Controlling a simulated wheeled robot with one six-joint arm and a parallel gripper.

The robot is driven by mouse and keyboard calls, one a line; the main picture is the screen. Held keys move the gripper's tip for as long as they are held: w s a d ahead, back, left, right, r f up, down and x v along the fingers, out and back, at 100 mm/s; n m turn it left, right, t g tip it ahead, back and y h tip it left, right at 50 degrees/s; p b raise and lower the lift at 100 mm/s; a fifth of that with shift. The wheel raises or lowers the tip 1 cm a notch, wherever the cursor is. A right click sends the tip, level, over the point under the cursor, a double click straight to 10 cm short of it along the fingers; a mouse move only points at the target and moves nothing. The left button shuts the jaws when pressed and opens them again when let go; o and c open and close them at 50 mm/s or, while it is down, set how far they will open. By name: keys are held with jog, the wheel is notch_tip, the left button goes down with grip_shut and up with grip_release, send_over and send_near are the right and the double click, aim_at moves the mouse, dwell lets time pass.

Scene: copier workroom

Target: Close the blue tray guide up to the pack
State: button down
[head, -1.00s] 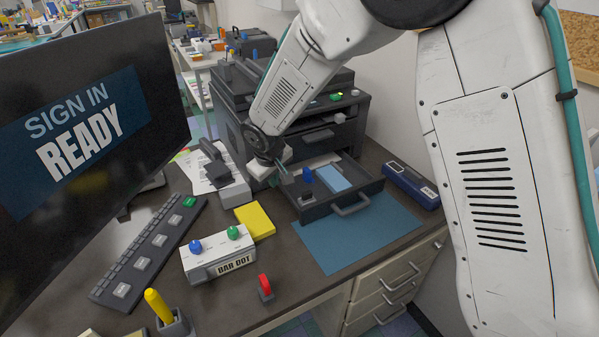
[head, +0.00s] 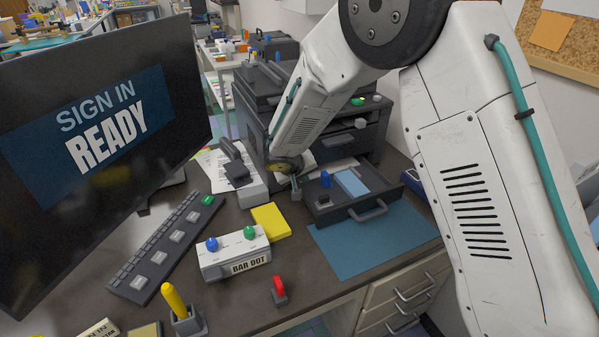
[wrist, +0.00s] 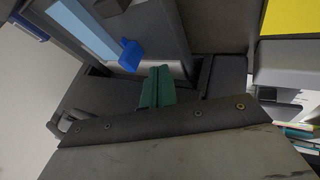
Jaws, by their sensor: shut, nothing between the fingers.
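The pulled-out dark tray (head: 385,207) of the copier holds a light-blue pack (head: 351,183). The blue tray guide (head: 325,179) stands upright in it, left of the pack, with a narrow gap between them. In the wrist view the guide (wrist: 130,54) is beside the pack (wrist: 85,28). My gripper (head: 296,190) is shut and empty at the tray's left side, apart from the guide. Its green fingers (wrist: 157,88) point toward the tray in the wrist view, just short of the guide. Whether they touch the tray wall cannot be told.
The copier (head: 370,125) stands behind the tray. A grey stapler-like device (head: 238,172) is left of my gripper. A yellow pad (head: 270,221) and the BAR DOT box (head: 235,255) lie in front. A blue mat (head: 375,242) is clear before the tray.

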aim_at(321, 180)
jog(key=w+d+f, duration=0.2)
jog(key=d, duration=0.1)
jog(key=shift+w+d, duration=0.35)
jog(key=shift+d, duration=0.45)
